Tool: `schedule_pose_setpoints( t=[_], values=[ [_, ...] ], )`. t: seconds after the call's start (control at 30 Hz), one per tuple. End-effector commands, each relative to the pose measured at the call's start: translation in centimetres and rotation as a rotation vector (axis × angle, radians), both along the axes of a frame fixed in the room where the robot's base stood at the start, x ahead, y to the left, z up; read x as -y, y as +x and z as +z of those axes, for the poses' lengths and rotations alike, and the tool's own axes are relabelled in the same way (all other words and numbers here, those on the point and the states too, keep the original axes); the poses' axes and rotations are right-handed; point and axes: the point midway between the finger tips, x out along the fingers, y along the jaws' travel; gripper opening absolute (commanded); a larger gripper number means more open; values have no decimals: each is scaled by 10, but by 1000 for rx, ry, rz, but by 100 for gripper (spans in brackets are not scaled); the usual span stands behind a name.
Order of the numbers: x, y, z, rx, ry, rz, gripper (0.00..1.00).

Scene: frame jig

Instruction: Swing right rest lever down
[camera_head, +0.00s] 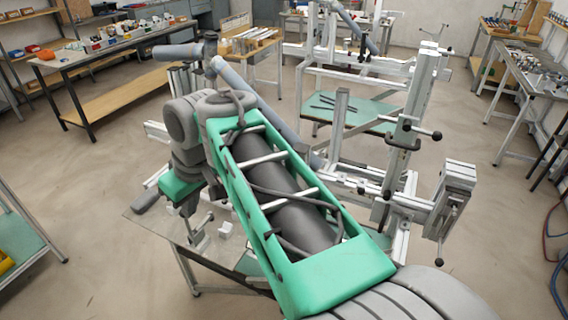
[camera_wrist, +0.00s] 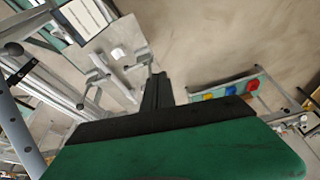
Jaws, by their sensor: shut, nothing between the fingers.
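The frame jig (camera_head: 418,100) of aluminium profiles stands at right centre in the head view. Several levers with black knobs sit on it. One black lever (camera_head: 410,130) is on the right upright, with a ball knob at its right end. Another black-knobbed lever (camera_head: 440,237) hangs from the right end block (camera_head: 456,185). I cannot tell which of these is the right rest lever. My gripper (camera_wrist: 157,88) shows in the wrist view with its black fingers together and nothing between them. It points over the floor beside a table, apart from any lever. In the head view my arm hides part of the jig.
A glass-topped table (camera_head: 160,226) with small fixtures stands left of my arm. The wrist view shows a white block (camera_wrist: 118,52) and metal brackets. A cart with coloured bins (camera_wrist: 228,90) is at right there. Workbenches (camera_head: 110,47) line the room; floor between is free.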

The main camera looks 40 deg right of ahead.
Motion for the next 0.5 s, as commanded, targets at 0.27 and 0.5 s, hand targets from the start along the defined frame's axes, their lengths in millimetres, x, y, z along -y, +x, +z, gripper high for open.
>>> schedule_pose_setpoints(
  t=[0.27, 0.5],
  values=[
    [190, -8, 83, -100, -124, 267, 0],
    [214, -17, 68, -119, -153, 323, 0]
  ],
)
